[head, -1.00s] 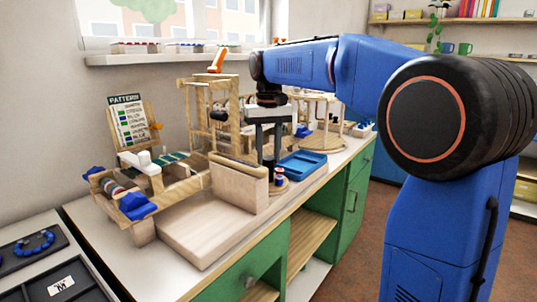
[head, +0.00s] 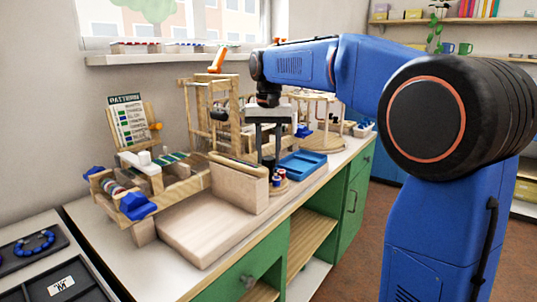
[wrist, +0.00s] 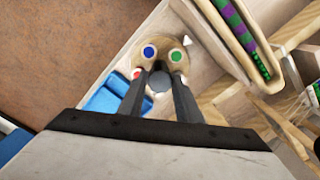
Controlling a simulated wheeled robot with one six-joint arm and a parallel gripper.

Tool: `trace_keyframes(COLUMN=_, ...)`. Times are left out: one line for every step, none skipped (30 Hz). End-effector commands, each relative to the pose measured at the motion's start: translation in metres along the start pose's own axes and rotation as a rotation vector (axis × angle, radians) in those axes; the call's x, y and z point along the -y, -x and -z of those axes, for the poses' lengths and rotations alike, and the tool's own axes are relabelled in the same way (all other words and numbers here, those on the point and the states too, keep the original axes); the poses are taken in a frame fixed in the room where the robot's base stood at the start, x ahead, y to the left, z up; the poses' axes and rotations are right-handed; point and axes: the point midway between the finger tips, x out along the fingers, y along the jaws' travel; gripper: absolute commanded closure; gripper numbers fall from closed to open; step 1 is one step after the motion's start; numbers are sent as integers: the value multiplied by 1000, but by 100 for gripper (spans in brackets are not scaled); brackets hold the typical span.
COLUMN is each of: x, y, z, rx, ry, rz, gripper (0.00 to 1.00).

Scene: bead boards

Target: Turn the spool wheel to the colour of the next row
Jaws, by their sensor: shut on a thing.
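The spool wheel is a small round wooden disc (wrist: 166,44) carrying coloured spools. In the wrist view a blue spool (wrist: 149,51) and a green spool (wrist: 175,55) stand on its far side, and a red spool (wrist: 136,73) is partly hidden by a finger. A white triangular mark (wrist: 187,41) lies beside the disc, closest to the green spool. My gripper (wrist: 159,76) is shut on the grey central knob (wrist: 159,83). In the head view my gripper (head: 268,160) points down at the wheel, hiding part of it. The pattern card (head: 130,122) stands upright; its rows are too small to read.
A blue tray (head: 303,164) lies right beside the wheel. A wooden block (head: 238,190) and the bead loom frame (head: 136,208) stand to the left. A tall wooden frame (head: 232,100) rises behind my gripper. The bench's front edge is close to the wheel.

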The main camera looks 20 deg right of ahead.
Motion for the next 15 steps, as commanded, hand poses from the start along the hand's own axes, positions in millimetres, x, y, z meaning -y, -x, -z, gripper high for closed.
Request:
trace_keyframes(x=0, y=1, z=1, rx=-3, ry=0, rz=1, gripper=91)
trace_keyframes(x=0, y=1, z=1, rx=-3, ry=0, rz=1, gripper=67)
trace_keyframes(x=0, y=1, z=1, rx=-3, ry=0, rz=1, gripper=57)
trace_keyframes(x=0, y=1, z=0, rx=-2, ry=0, rz=1, gripper=50)
trace_keyframes(x=0, y=1, z=0, rx=-2, ry=0, rz=1, gripper=50)
trace_keyframes(x=0, y=0, z=0, rx=-2, ry=0, rz=1, gripper=50)
trace_keyframes(x=0, y=0, z=0, rx=-2, ry=0, rz=1, gripper=50)
trace_keyframes(x=0, y=0, z=0, rx=-2, ry=0, rz=1, gripper=50)
trace_keyframes(x=0, y=0, z=0, rx=-1, ry=0, rz=0, gripper=50)
trace_keyframes(x=0, y=0, z=0, rx=-1, ry=0, rz=0, gripper=50)
trace_keyframes(x=0, y=0, z=0, rx=-1, ry=0, rz=0, gripper=50)
trace_keyframes(x=0, y=0, z=0, rx=-1, ry=0, rz=0, gripper=50)
trace_keyframes(x=0, y=1, z=0, rx=-1, ry=0, rz=0, gripper=50)
trace_keyframes(x=0, y=2, z=0, rx=-1, ry=0, rz=0, gripper=50)
trace_keyframes(x=0, y=3, z=0, rx=-1, ry=1, rz=1, gripper=50)
